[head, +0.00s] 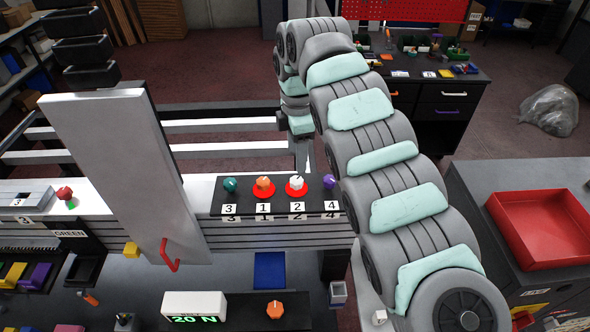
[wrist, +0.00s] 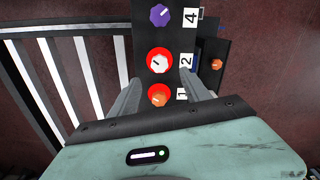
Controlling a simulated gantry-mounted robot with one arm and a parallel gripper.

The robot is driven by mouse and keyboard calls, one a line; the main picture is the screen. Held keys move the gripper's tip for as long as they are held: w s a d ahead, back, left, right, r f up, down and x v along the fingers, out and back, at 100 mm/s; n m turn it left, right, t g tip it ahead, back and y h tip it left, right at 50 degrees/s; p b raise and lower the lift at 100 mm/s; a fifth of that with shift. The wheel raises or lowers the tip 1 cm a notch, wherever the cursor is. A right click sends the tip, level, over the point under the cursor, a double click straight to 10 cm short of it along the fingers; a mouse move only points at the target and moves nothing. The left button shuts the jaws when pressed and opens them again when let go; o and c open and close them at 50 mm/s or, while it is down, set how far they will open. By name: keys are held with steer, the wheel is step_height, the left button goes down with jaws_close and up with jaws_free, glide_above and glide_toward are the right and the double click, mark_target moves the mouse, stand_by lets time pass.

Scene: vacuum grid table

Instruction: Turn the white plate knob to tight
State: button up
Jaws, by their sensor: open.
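The white knob (head: 296,183) sits on a red disc on a dark panel (head: 225,207), behind a label marked 2. The knob also shows in the wrist view (wrist: 159,61) with a dark pointer line slanting across its face. My gripper (head: 301,158) is above and behind the panel in the head view. In the wrist view my gripper (wrist: 160,77) is open and empty, its fingers on either side of the knob's line. The fingers appear apart from the knob; their exact height above it cannot be told.
An orange knob (head: 264,184) on a red disc, a teal knob (head: 230,184) and a purple knob (head: 329,181) share the panel, close beside the white knob. A display reading 20 N (head: 194,306) and another orange knob (head: 275,309) are in front. A grey upright slab (head: 120,170) stands left.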

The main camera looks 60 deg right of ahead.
mark_target(297, 179)
step_height(297, 179, down, 7)
steer(key=shift+a+f+p, duration=0.1)
steer(key=shift+p, duration=0.9)
steer(key=shift+f, duration=0.65)
steer(key=shift+c, duration=0.3)
jaws_close()
